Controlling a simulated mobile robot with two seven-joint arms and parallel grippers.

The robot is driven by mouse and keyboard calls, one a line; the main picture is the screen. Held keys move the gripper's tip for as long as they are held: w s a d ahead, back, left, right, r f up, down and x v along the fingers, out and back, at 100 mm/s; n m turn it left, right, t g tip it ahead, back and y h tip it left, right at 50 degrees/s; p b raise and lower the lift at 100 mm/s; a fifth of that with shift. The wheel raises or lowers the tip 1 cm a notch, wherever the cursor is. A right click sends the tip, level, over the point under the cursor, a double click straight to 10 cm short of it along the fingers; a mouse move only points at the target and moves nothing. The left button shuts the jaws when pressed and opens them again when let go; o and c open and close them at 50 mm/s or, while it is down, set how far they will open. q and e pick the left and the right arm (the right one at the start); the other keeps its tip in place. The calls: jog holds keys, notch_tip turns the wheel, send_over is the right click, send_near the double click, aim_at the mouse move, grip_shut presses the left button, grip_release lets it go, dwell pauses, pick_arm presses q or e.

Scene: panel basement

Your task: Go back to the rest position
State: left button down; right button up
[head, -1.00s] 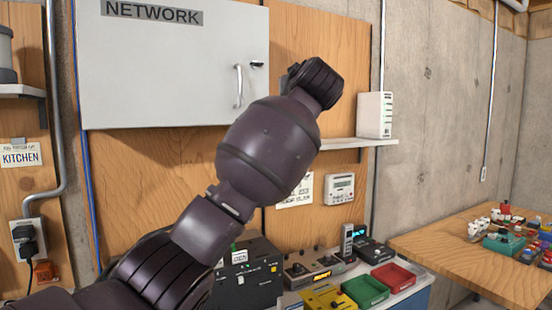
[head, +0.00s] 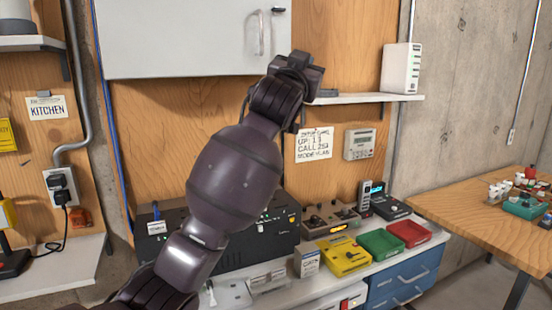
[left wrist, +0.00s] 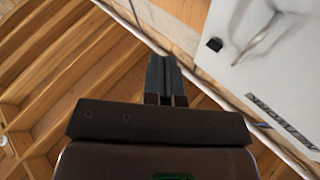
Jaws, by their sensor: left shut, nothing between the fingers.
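My left arm reaches up from the bottom of the head view, its left gripper (head: 318,72) just below the lower right corner of the grey network cabinet (head: 190,40). In the left wrist view the two dark fingers (left wrist: 165,80) are together with nothing between them. The cabinet door and its handle (left wrist: 268,35) show at the upper right there, with wooden beams at the left. The gripper appears apart from the cabinet. My right gripper is in neither view.
A shelf (head: 375,98) with a white router (head: 402,68) is close right of my gripper. Below, a workbench holds a black box, devices and yellow, green (head: 381,243) and red bins. A wooden table (head: 470,215) stands at right. Another shelf (head: 25,42) is at far left.

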pick_arm(q)
jog(key=s+a+f+n+g+y, duration=0.1)
jog(key=s+a+f+y, duration=0.15)
jog(key=a+f, duration=0.75)
jog(key=s+a+f+n+y, duration=0.1)
jog(key=s+a+f+n, duration=0.2)
jog(key=f, duration=1.4)
jog(key=s+a+f+g+y, duration=0.1)
jog(key=s+a+f, duration=0.1)
jog(key=a+f, duration=0.85)
jog(key=s+a+f+n+g+y, duration=0.1)
jog(key=s+a+f, duration=0.4)
jog(key=s+f, duration=1)
jog(key=s+a+f+n+g+y, duration=0.2)
jog(key=s+a+f+g, duration=0.3)
jog(key=s+f, duration=1)
notch_tip(320, 180, down, 2)
jog(key=shift+s+g+y+b, duration=0.15)
jog(key=shift+g+y+b, duration=0.3)
jog(key=shift+y, duration=0.2)
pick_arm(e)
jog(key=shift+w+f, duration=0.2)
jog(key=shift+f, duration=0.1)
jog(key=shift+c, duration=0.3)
